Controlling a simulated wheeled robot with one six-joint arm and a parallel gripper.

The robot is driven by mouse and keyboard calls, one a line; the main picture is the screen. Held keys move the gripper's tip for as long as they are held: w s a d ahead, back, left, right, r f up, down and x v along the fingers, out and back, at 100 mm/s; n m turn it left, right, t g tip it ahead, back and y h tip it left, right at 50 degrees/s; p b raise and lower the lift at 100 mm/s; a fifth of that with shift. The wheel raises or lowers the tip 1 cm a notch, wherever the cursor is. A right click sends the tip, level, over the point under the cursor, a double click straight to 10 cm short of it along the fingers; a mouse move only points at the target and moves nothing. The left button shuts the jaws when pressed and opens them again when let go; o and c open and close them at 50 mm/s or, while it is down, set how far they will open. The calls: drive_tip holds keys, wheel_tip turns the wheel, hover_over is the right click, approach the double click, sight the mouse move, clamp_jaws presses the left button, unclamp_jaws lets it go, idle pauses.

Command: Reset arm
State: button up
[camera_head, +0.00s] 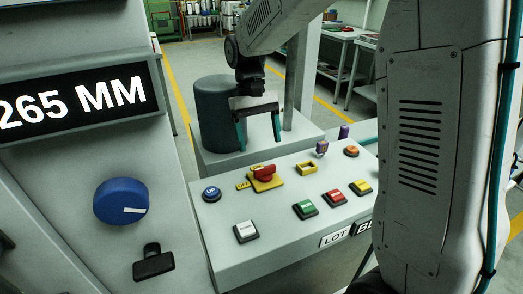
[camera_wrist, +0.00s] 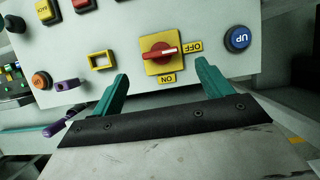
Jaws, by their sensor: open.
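My gripper (camera_head: 259,130) has two teal fingers, spread apart and empty. It hangs above the back edge of a sloped grey control panel (camera_head: 280,240). In the wrist view my gripper (camera_wrist: 160,85) shows its fingers on either side of a red rotary switch (camera_wrist: 160,51) on a yellow plate, with OFF and ON labels. In the head view the red switch (camera_head: 264,174) lies just below and in front of the fingertips. The fingers appear apart from the switch, though the exact gap is hard to tell.
The panel carries a blue UP button (camera_head: 211,194), a yellow square frame (camera_head: 307,168), a purple-handled part (camera_head: 321,149) and several coloured buttons. At left are a blue knob (camera_head: 121,201) and a 265 MM display (camera_head: 75,104). A dark cylinder (camera_head: 214,112) stands behind the panel.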

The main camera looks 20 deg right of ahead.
drive_tip(key=shift+w+r, duration=0.1)
drive_tip(key=shift+r, duration=0.25)
drive_tip(key=shift+s+d+f, duration=0.1)
drive_tip(key=shift+s+f, duration=0.2)
drive_tip(key=shift+s, duration=0.25)
drive_tip(key=shift+s+f, duration=0.3)
drive_tip(key=shift+s, duration=0.25)
drive_tip(key=s+d+r+t, duration=0.1)
drive_tip(key=s+r+t, duration=0.2)
drive_tip(key=s, duration=0.8)
drive_tip(key=s+d+r+t, duration=0.2)
drive_tip(key=s+r, duration=0.1)
drive_tip(key=s, duration=0.9)
drive_tip(key=shift+s+t, duration=0.25)
drive_tip(key=shift+t, duration=0.15)
